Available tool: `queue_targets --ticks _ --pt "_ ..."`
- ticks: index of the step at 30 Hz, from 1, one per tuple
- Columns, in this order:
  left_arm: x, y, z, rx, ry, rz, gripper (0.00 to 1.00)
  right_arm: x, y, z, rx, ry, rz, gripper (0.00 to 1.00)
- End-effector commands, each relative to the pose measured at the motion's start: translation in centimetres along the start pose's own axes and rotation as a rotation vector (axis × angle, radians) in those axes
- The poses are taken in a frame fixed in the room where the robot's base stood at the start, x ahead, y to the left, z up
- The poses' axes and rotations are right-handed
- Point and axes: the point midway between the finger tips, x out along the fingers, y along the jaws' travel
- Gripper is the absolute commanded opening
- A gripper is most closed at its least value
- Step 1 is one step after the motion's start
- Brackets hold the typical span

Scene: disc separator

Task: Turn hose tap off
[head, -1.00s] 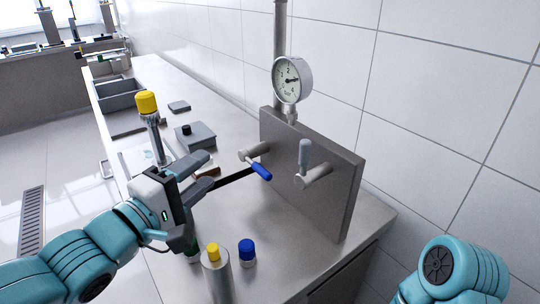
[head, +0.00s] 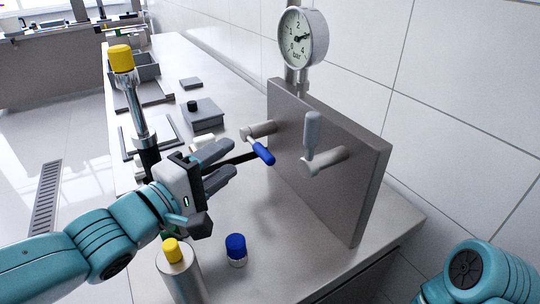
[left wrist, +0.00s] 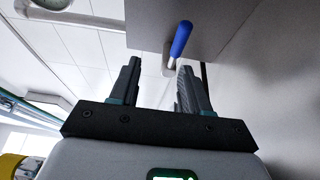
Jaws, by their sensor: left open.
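A grey panel (head: 340,185) stands upright on the bench and carries two lever taps. The left tap has a blue handle (head: 262,152) that slopes down to the right. The right tap has a grey handle (head: 312,134) that points up. Which of them is the hose tap is not marked. My left gripper (head: 230,160) is open and empty, just left of the blue handle and apart from it. In the left wrist view the blue handle (left wrist: 181,39) shows beyond the fingertips (left wrist: 160,70), nearer the right finger. My right gripper is out of view.
A pressure gauge (head: 303,38) sits above the panel. A metal cylinder with a yellow cap (head: 172,250) and a blue-capped item (head: 236,250) stand in front of it. A tall yellow-topped column (head: 121,58) rises behind my left arm. Trays and small boxes (head: 202,117) lie farther back.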

Motion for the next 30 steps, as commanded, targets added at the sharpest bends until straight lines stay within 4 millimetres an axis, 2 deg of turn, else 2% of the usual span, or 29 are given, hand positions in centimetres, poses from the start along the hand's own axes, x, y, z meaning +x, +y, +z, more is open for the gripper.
queue_targets --ticks 1,6,11,14,24,30 --pt "-0.1 -1.3 0.0 0.001 0.000 0.001 0.47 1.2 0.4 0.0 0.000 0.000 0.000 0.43" --pt "-0.1 -2.9 -0.1 0.001 0.000 0.001 0.47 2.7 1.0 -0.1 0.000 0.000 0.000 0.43" --pt "0.7 -3.2 -0.1 0.000 -0.001 0.001 0.47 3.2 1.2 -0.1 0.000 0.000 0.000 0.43" --pt "2.3 -3.3 -0.1 0.000 -0.003 0.000 0.47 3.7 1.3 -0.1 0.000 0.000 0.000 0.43" --pt "9.6 -3.2 0.0 0.000 -0.002 0.000 0.47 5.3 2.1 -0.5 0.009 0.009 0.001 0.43" --pt "11.9 -3.0 -0.1 0.000 0.000 0.000 0.47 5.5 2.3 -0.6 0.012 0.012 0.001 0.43"
